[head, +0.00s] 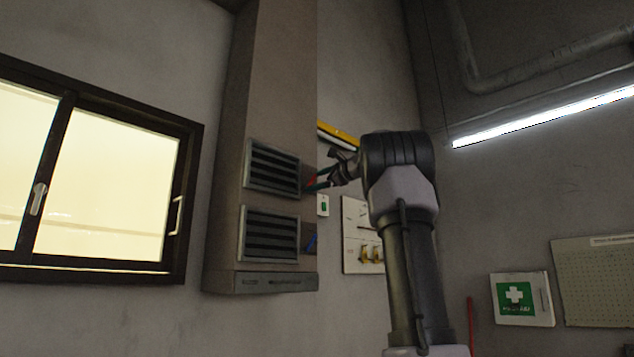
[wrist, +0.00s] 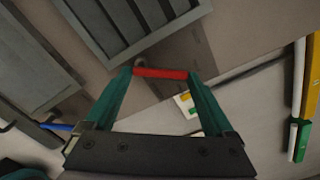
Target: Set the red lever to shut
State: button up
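The red lever (head: 311,181) is on the right side of the vented wall unit, by the upper vent. In the wrist view the red lever (wrist: 160,73) shows as a short red bar spanning the gap between my fingertips. My gripper (head: 318,181) reaches in from the right at the lever. Its two teal fingers are apart, one at each end of the bar. I cannot tell whether they touch it. The lever's mount and marked positions are not clear.
A blue lever (head: 311,242) sits lower on the same side, by the lower vent (head: 270,234). A small switch plate with a green button (head: 323,206) and a white panel (head: 357,215) are on the wall to the right. A yellow-and-white bar (head: 338,135) is above.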

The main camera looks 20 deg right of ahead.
jog(key=n, duration=0.3)
jog(key=shift+s+a+r, duration=0.15)
jog(key=shift+a+r, duration=0.1)
jog(key=shift+a, duration=0.05)
jog(key=shift+s+a+r+n, duration=0.1)
jog(key=shift+a+n, duration=0.1)
jog(key=shift+n, duration=0.8)
jog(key=shift+s+a+n, duration=0.1)
jog(key=shift+a+n, duration=0.05)
jog(key=shift+n, duration=0.85)
jog(key=o, duration=1.1)
jog(key=v, duration=1)
jog(key=shift+s+d, duration=0.15)
jog(key=shift+s, duration=0.2)
